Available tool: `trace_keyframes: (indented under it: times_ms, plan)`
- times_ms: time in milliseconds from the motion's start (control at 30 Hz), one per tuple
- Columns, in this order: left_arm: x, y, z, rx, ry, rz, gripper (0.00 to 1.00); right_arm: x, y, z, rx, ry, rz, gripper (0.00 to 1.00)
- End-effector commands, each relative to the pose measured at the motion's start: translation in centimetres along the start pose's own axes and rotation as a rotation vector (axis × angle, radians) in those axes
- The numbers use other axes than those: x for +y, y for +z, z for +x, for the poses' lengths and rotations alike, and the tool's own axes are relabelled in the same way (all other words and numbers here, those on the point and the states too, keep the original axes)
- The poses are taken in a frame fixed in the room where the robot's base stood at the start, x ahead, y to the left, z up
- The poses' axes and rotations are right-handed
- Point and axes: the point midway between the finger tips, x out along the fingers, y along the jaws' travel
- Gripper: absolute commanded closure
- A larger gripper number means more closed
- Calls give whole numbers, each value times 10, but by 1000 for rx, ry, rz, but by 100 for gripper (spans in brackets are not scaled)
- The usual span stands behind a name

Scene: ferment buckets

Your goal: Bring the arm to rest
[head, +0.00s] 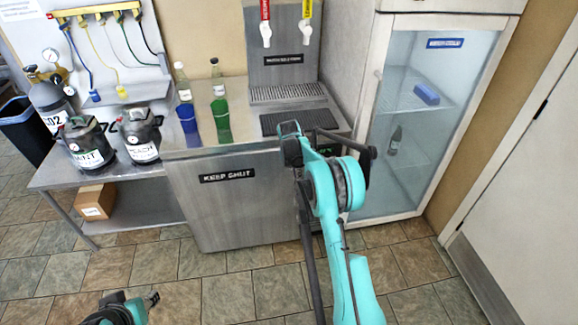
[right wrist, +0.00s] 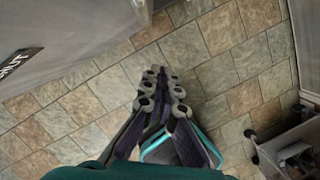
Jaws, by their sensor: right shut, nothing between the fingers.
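My right arm, teal and dark, rises from the bottom of the head view in front of the steel cabinet. Its dark right gripper (head: 369,153) points to the right, in front of the glass-door fridge in the picture. In the right wrist view the fingers of the right gripper (right wrist: 161,82) lie together over the tiled floor, with nothing between them. My left gripper (head: 151,300) shows only partly at the bottom left of the head view, low over the floor. The gap between its fingers is not clear.
A steel cabinet (head: 236,212) labelled KEEP SHUT carries a green bottle (head: 221,115), a blue-labelled bottle (head: 186,112) and a drip tray. Two kegs (head: 88,145) stand on the left bench. A fridge (head: 420,160) stands at the right. The tiled floor (head: 240,295) is open.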

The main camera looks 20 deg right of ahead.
Motion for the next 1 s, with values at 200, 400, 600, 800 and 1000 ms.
trace_keyframes:
  times_ms: [200,400,600,800,1000]
  plan:
    - [0,0,0,0,0,0,60,0,-1,-7,-1,3,13,100]
    - [0,0,0,0,0,0,60,-3,-19,-65,-17,51,219,100]
    - [0,0,0,0,0,0,60,-21,-63,-152,-17,144,593,100]
    - [0,0,0,0,0,0,60,-52,-119,-218,24,243,975,100]
    - [0,0,0,0,0,0,60,-94,-183,-258,110,334,1354,100]
